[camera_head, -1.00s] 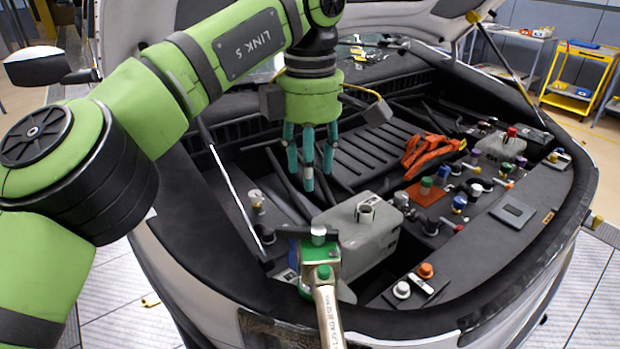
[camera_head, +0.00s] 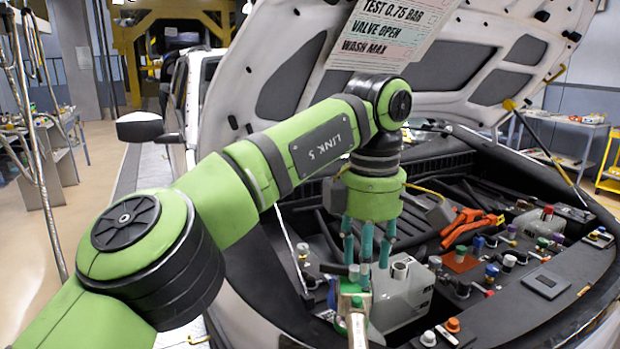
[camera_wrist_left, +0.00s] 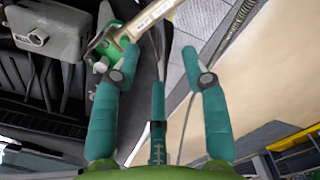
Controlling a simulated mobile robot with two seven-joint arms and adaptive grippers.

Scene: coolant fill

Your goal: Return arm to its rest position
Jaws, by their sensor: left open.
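My left arm is green and comes in from the left in the head view. Its left gripper (camera_head: 365,255) hangs with its teal fingers pointing down over the car's front bay, spread apart and empty. It also shows in the left wrist view (camera_wrist_left: 165,75), with open space between the fingers. Behind the fingers in the head view is a grey tank with an open neck (camera_head: 405,295). A green-topped fitting with a metal handle (camera_head: 355,305) stands just below the fingers. My right gripper is not in view.
The raised hood (camera_head: 440,75) stands behind my arm, carrying a printed card (camera_head: 385,35). Orange clamps (camera_head: 470,225) and several coloured caps lie in the bay to the right. A prop rod (camera_head: 540,145) holds up the hood's right side.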

